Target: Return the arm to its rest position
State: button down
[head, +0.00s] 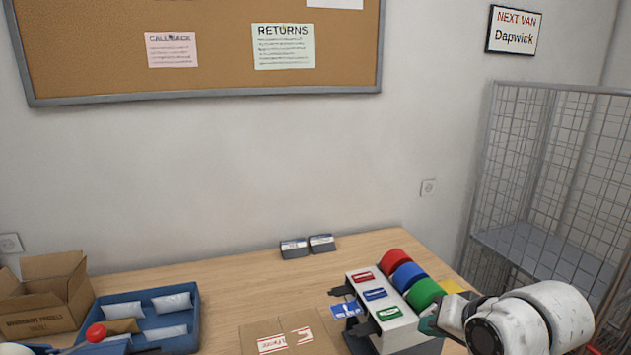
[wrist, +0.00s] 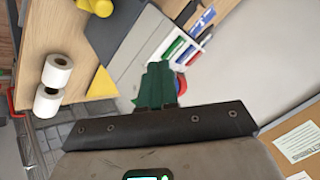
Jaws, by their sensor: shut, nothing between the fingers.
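My white arm reaches in from the lower right of the head view. My gripper (head: 428,323) is at the right side of the tape dispenser, by the green roll (head: 424,293). In the wrist view the dark green fingers of my gripper (wrist: 158,86) are together with nothing between them. The tape dispenser (head: 403,325) is a white and black unit with red, blue and green rolls. From the head view I cannot tell whether the fingers touch it.
The wooden counter (head: 230,285) carries a cardboard box (head: 45,298), a blue tray (head: 190,340) of packets and a flat brown parcel (head: 318,335). A wire cage (head: 545,170) stands at right. White rolls (wrist: 57,72) and a yellow object (wrist: 97,6) show in the wrist view.

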jog(key=s+f+g+b, duration=0.2)
jog(key=s+f, duration=0.7)
jog(key=f, duration=0.4)
jog(key=s+d+f+n+g+h+b, duration=0.1)
jog(key=s+d+f, duration=0.1)
jog(key=s+f, duration=0.3)
jog(key=s+d+f+n+g+h+b, duration=0.1)
jog(key=s+f, duration=0.5)
jog(key=s, duration=0.7)
jog(key=s+d+f+n+g+h+b, duration=0.1)
jog(key=s+d+f+g, duration=0.2)
jog(key=s+f, duration=0.3)
jog(key=s+d, duration=0.1)
jog(key=s, duration=0.2)
jog(key=shift+d+h, duration=0.2)
jog(key=shift+h, duration=0.2)
